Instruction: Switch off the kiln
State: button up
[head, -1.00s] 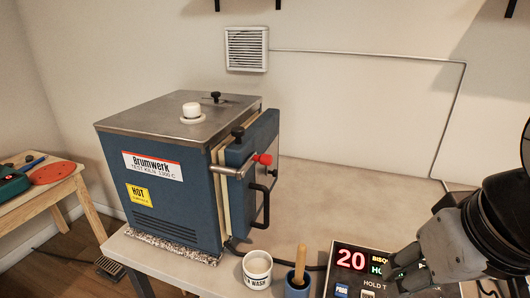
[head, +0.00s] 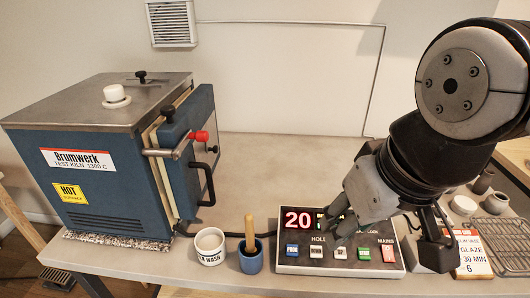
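The blue kiln (head: 110,160) with a steel top stands on the bench at the left. Its door (head: 190,150), with a red-knobbed latch (head: 200,136), is on its right side. The controller box (head: 300,263) lies at the front of the bench. Its display (head: 298,219) shows a red 20; the lines beside it are partly hidden by my gripper. A row of coloured buttons runs below, with a red one (head: 388,253) at the right under the word MAINS. My gripper (head: 333,224) hangs over the display, left of the red button. Its finger gap is unclear.
A white cup (head: 210,246) and a blue pot (head: 250,258) with a wooden handle stand left of the controller. A glaze label card (head: 472,254), a wire rack (head: 500,233) and small pots (head: 483,182) are at the right. The bench behind the controller is clear.

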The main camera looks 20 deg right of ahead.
aim_at(386, 250)
jog(key=k+z, duration=0.15)
jog(key=z, duration=0.5)
jog(key=i, duration=0.15)
jog(key=k+j+z, duration=0.2)
jog(key=j, duration=0.15)
jog(key=k+j+z, duration=0.2)
jog(key=j, duration=0.2)
jog(key=k+j+z, duration=0.2)
jog(key=i+j, duration=0.05)
jog(key=j, duration=0.05)
